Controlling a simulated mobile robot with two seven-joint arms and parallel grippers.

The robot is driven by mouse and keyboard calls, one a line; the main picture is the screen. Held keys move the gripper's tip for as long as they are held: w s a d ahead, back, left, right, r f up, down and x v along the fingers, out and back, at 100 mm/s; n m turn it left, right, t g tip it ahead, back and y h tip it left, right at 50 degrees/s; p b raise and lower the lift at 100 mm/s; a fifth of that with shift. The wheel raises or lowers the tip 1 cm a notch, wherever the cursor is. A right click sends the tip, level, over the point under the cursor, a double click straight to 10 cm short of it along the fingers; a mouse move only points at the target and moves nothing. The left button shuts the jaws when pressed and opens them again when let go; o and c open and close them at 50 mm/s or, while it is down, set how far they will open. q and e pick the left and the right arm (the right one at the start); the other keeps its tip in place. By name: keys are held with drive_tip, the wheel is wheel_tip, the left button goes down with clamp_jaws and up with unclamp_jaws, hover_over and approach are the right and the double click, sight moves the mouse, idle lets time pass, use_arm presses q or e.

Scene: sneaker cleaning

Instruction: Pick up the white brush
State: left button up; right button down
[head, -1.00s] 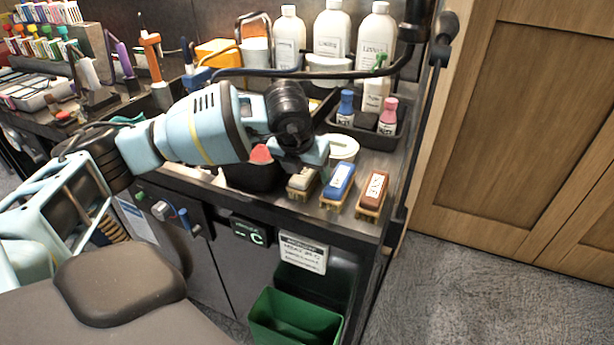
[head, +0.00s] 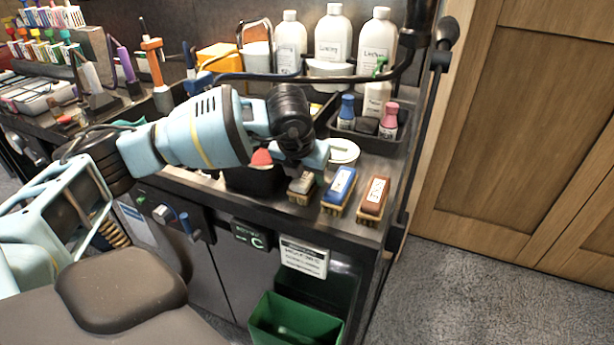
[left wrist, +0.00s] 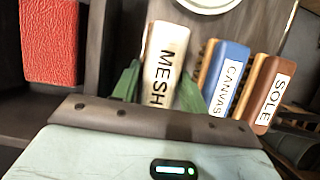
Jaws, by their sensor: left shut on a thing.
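The white brush (head: 301,186), labelled MESH, stands at the left of a row of three brushes near the counter's front edge. In the left wrist view the white brush (left wrist: 167,62) lies between the green fingers of my left gripper (left wrist: 160,88), which is shut on it. In the head view my left gripper (head: 306,169) is down over the brush and hides part of it. I cannot tell any gap between the brush and the counter. My right gripper is not in view.
The blue CANVAS brush (head: 339,187) and the brown SOLE brush (head: 373,197) stand close to the right. A round white dish (head: 344,151) lies behind. A black tray (head: 400,140) holds small bottles. A red block (left wrist: 49,40) is at the left.

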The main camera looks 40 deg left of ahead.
use_arm(q)
wheel_tip(320, 180, up, 10)
drive_tip(key=shift+r, duration=0.2)
drive_tip(key=o, duration=0.4)
drive_tip(key=shift+c, duration=1.3)
